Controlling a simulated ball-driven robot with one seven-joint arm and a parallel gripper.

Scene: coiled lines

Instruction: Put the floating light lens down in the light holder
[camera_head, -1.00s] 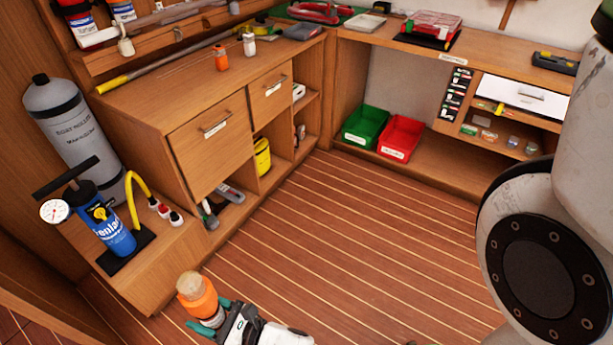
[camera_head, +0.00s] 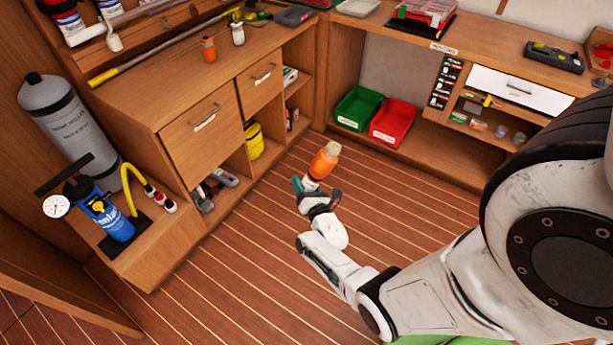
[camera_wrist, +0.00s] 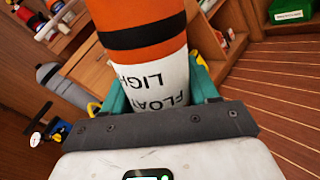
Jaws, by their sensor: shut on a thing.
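My gripper (camera_head: 317,191) has teal fingers and is shut on the floating light (camera_head: 323,165). The light has an orange upper body, a pale lens (camera_head: 332,149) at its top end and a white lower part. It is held up over the floor, tilted slightly right in the head view. In the wrist view the light (camera_wrist: 145,38) stands between the teal fingers, with a black band and upside-down lettering; its lens end is out of frame. I cannot pick out the light holder in either view.
A wooden cabinet (camera_head: 200,128) with drawers and open cubbies stands at left. Green (camera_head: 358,108) and red (camera_head: 392,122) bins sit on the low back shelf. A blue pump (camera_head: 108,215) and grey cylinder (camera_head: 70,125) stand at far left. The striped floor (camera_head: 240,260) is clear.

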